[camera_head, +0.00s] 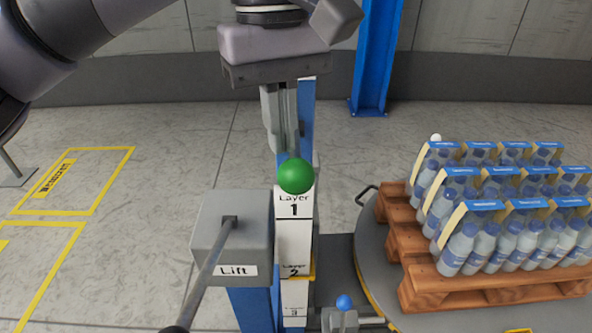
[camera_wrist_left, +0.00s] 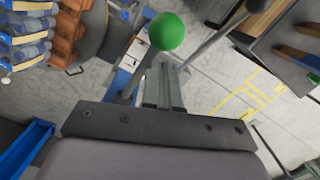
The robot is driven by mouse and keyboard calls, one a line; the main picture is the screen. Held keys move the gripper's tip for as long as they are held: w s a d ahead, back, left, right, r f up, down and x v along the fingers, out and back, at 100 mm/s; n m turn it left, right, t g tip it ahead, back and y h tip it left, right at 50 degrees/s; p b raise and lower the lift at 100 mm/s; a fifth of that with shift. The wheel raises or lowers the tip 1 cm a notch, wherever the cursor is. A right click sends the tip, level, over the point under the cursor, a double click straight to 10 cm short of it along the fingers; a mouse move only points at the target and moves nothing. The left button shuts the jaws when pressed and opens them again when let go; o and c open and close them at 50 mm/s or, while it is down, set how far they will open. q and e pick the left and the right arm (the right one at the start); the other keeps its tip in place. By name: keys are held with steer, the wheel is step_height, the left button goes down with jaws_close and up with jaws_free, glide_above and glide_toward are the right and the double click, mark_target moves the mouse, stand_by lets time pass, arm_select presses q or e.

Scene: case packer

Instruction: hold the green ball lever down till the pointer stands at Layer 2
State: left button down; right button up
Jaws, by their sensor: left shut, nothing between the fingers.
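The green ball (camera_head: 296,176) stands in front of the top of the white layer scale (camera_head: 294,240), just above the word Layer 1. My left gripper (camera_head: 284,148) points down with its fingers shut and empty. Its tips are close to the ball's upper left; I cannot tell whether they touch. In the left wrist view the ball (camera_wrist_left: 166,32) lies just beyond the shut fingertips (camera_wrist_left: 160,66). Layer 2 and a 3 show lower on the scale. A small yellow piece shows beside Layer 2; I cannot tell whether it is the pointer.
A grey box marked Lift (camera_head: 232,240) with a grey rod (camera_head: 208,270) stands left of the scale. A blue ball (camera_head: 344,302) is low at the front. Bottle packs (camera_head: 500,215) stand on a wooden pallet (camera_head: 425,290) at right. A blue post (camera_head: 375,55) stands behind.

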arm_select(q)
steer(key=r, duration=0.5)
steer(key=shift+w+r, duration=0.15)
steer(key=shift+w, duration=0.05)
